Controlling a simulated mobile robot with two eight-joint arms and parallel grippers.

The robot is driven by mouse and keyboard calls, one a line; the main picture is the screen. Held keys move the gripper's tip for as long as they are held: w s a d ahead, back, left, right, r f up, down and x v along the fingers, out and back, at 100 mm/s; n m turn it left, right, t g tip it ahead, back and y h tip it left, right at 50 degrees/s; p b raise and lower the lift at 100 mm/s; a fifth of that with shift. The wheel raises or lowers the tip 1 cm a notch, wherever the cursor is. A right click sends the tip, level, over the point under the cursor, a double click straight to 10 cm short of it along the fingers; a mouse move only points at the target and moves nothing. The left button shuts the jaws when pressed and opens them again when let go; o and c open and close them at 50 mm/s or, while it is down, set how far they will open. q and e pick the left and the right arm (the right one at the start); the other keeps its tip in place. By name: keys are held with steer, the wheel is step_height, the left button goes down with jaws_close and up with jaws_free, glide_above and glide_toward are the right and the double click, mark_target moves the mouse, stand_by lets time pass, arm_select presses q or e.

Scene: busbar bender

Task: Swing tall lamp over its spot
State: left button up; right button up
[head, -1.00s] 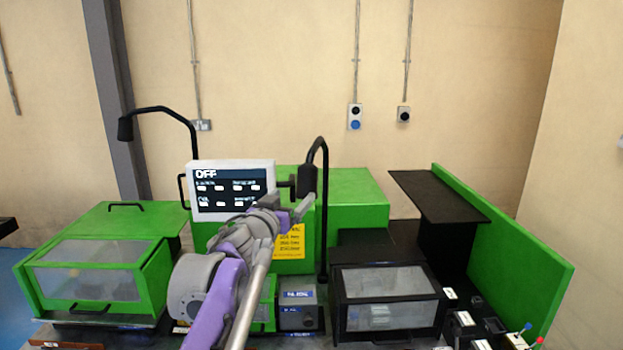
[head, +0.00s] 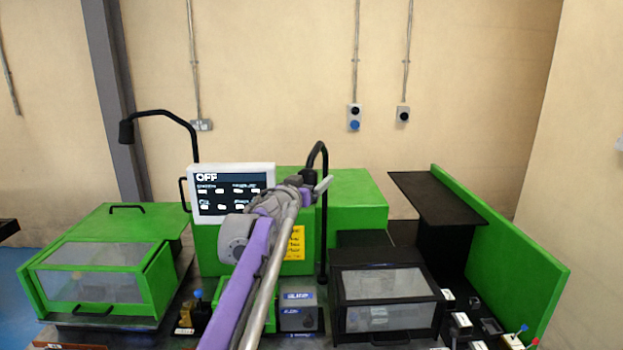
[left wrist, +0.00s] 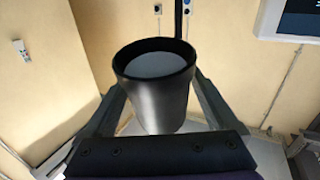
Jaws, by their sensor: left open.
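The tall lamp (head: 323,230) is a black pole that rises right of the control screen and hooks over at the top to a black lamp head (head: 308,176). My left gripper (head: 320,186) is at that lamp head and partly covers it. In the left wrist view, the black cup-shaped lamp head (left wrist: 158,98) with its grey face lies between the two fingers of my open left gripper (left wrist: 158,82). I cannot tell whether either finger touches it. My right gripper is out of view.
The white-framed screen (head: 232,192) reads OFF, just left of my gripper. A black box with a clear window (head: 388,284) stands right of the pole.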

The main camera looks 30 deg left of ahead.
arm_select(q)
jaws_close()
stand_by(0.5)
